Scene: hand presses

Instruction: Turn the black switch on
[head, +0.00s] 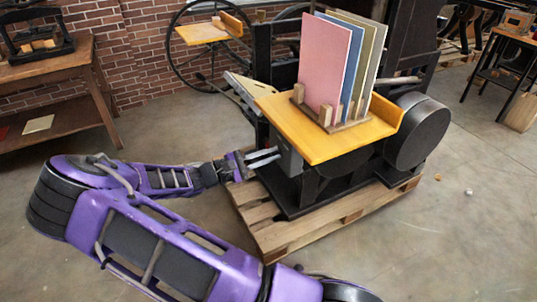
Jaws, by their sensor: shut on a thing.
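My gripper (276,156) reaches in from the left, below the edge of the yellow wooden shelf. Its two grey fingers end at the side of a dark grey box (290,160) on the press. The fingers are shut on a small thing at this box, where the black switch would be. The switch itself is too small and too covered by the fingertips to make out, and I cannot tell its position.
The yellow shelf (275,107) overhangs my gripper and bears a wooden rack with several upright coloured boards (322,62). The press stands on a wooden pallet (285,238). A brown table (40,70) is at the left. The floor at the right is mostly clear.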

